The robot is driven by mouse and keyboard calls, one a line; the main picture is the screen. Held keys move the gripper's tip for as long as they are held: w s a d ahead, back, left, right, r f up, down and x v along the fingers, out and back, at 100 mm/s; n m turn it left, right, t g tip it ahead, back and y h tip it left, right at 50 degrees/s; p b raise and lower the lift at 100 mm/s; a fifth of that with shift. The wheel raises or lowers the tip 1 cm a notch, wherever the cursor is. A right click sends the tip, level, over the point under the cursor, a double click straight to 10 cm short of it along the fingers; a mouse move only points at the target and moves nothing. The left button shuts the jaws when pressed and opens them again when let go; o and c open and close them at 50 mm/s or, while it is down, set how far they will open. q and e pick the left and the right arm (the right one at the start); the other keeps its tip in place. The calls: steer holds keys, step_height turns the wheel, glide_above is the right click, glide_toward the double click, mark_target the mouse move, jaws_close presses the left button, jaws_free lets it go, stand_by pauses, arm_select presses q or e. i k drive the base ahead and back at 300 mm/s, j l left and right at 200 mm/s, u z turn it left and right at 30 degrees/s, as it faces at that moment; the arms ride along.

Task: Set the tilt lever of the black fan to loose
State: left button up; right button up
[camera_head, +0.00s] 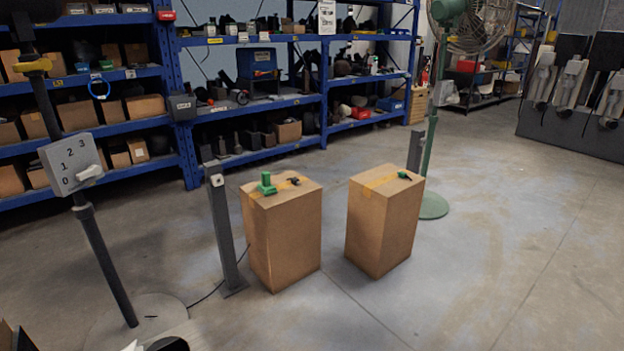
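The black fan stands at the left of the head view, with a dark pole (104,265) on a round pale base. A grey control box (70,163) marked 0, 1, 2, 3 is on the pole, with a white knob at its lower right. Higher up is a yellow joint piece (33,66) with a dark part above it. The fan head is cut off or out of view, and I cannot make out the tilt lever's setting. Neither gripper shows clearly. Black and white parts at the bottom left edge are too cropped to identify.
Two cardboard boxes (282,235) (384,222) with small green and black parts on top stand mid-floor beside grey posts (224,235). A green fan (432,207) stands behind them. Blue shelving (308,97) lines the back. The right floor is clear.

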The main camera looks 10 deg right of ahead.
mark_target(44, 64)
steer(key=i+l, duration=0.25)
steer(key=l, duration=0.3)
steer(key=u, duration=1.25)
